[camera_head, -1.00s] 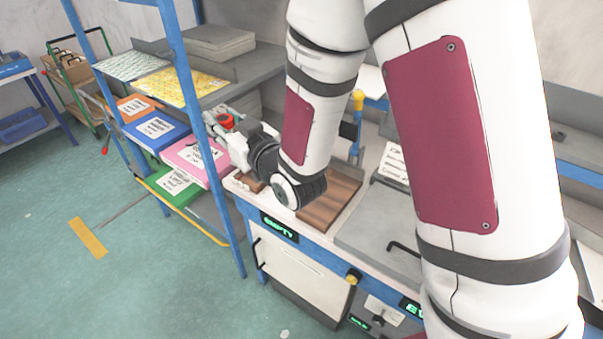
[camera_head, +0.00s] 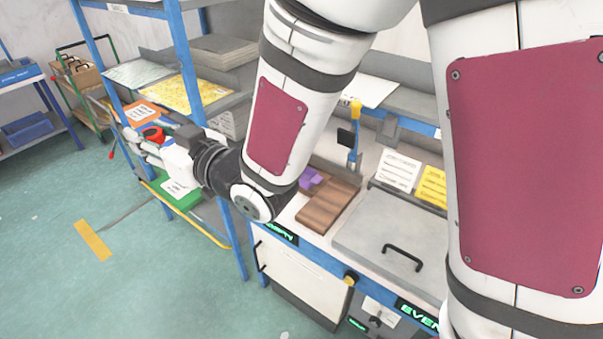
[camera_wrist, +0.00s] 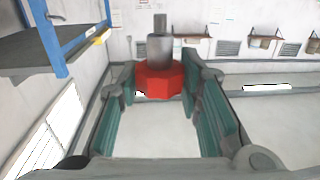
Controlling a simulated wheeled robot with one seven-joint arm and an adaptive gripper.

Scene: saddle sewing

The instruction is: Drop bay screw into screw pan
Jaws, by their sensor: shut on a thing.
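A red thing with a grey cylinder on top (camera_wrist: 158,80), likely the bay screw, sits between the fingers of my gripper (camera_wrist: 160,85) in the wrist view. The jaws are shut on it, with a green-padded finger on each side. In the head view the red part (camera_head: 152,133) shows at the tip of my gripper (camera_head: 146,142), at the left, in front of the blue-framed shelf. It is held in the air. I cannot make out which thing is the screw pan.
The rack's blue post (camera_head: 192,80) stands close to my gripper. An orange labelled bin (camera_head: 147,110) and a green bin (camera_head: 187,201) are beside it; other bins are hidden behind my gripper. A wooden block (camera_head: 327,206) and purple piece (camera_head: 311,179) lie on the bench. Open floor is at left.

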